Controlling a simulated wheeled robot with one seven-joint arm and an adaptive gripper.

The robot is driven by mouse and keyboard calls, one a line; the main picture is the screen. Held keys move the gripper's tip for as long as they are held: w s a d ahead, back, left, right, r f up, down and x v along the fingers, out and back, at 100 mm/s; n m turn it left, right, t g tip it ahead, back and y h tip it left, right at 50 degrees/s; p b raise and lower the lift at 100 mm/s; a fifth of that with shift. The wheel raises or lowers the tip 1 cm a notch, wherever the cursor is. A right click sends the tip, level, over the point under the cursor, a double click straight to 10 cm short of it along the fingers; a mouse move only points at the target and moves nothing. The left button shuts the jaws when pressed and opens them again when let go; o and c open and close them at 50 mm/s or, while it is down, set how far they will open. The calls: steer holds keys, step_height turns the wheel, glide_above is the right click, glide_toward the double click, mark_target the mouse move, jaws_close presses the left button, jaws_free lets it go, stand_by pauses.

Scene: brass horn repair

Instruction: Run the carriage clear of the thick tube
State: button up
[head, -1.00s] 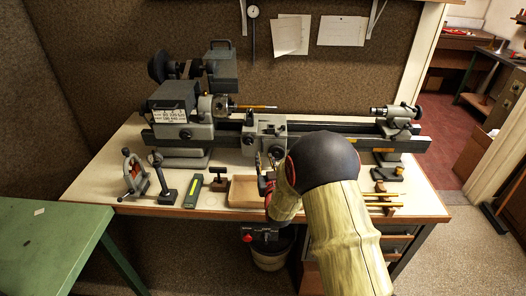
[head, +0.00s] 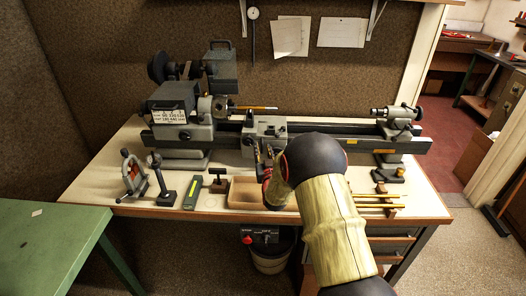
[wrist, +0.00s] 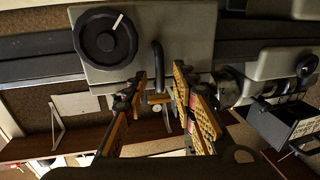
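The lathe carriage (head: 264,127) sits on the bed to the right of the chuck (head: 218,108). A brass-coloured tube (head: 258,107) runs from the chuck over the carriage. My gripper (head: 262,158) is in front of the carriage apron. In the wrist view my gripper (wrist: 163,105) is open, its fingers apart on either side of a dark, bent lever (wrist: 157,65) on the apron. They do not appear closed on it. The black handwheel (wrist: 105,35) with a white mark is beside the lever. My fingers hide part of the carriage front in the head view.
The tailstock (head: 396,118) stands at the bed's right end. A wooden tray (head: 243,194), a green box (head: 196,193) and a small stand (head: 163,180) line the bench front. Brass tubes (head: 375,197) lie on a rest at right. The bed between carriage and tailstock looks clear.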

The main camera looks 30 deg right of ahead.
steer(key=shift+c, duration=0.8)
jaws_close()
